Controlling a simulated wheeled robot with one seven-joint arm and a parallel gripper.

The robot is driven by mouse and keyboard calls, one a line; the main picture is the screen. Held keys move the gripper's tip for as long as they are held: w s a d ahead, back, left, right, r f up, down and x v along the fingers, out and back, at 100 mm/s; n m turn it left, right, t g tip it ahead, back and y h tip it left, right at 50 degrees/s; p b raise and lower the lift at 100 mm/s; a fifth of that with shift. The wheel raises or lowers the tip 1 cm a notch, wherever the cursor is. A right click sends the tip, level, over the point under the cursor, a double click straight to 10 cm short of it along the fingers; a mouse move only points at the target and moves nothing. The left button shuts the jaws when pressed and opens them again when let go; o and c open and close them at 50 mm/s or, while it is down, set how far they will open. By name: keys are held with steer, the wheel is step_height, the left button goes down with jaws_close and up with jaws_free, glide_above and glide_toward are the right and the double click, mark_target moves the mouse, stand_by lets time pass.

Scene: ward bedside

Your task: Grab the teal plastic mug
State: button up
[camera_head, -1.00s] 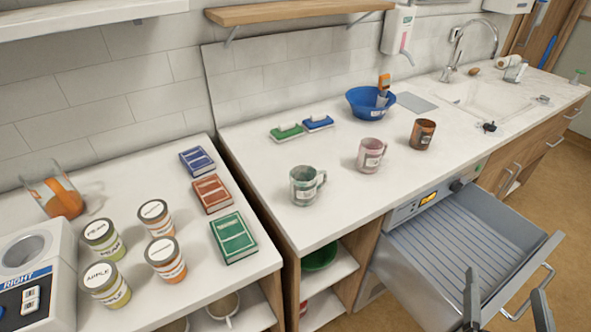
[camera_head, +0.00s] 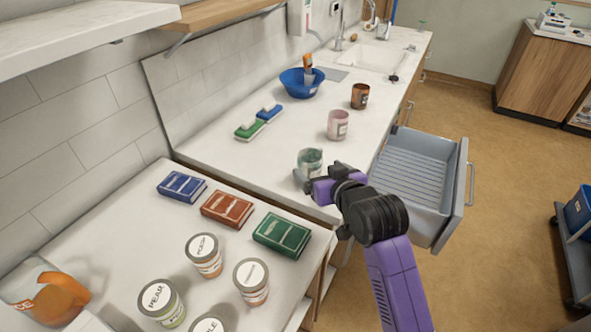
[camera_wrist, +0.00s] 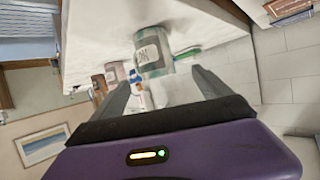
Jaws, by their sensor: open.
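The teal mug (camera_head: 311,159) stands on the white counter, with its lower part hidden behind my gripper in the head view. In the wrist view the mug (camera_wrist: 153,52) shows a white label and lies ahead of the fingers, seen at a slant. My gripper (camera_wrist: 162,88) is open and empty, its two fingers spread to either side of the line to the mug. In the head view my gripper (camera_head: 318,186) is at the mug's near side; whether it touches cannot be told.
A pink mug (camera_head: 338,124) and a brown mug (camera_head: 360,95) stand beyond the teal one. An open drawer (camera_head: 415,180) juts out at right. Books (camera_head: 282,234) and labelled jars (camera_head: 251,281) fill the nearer counter.

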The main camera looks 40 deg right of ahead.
mark_target(315, 165)
steer(key=shift+x, duration=1.25)
steer(key=shift+d+p+x, duration=0.1)
steer(key=shift+p+x, duration=0.2)
steer(key=shift+x, duration=1)
steer(key=shift+d+p+x, duration=0.15)
steer(key=shift+p+x, duration=0.1)
steer(key=shift+x, duration=1.05)
steer(key=shift+s, duration=0.15)
steer(key=c, duration=1.5)
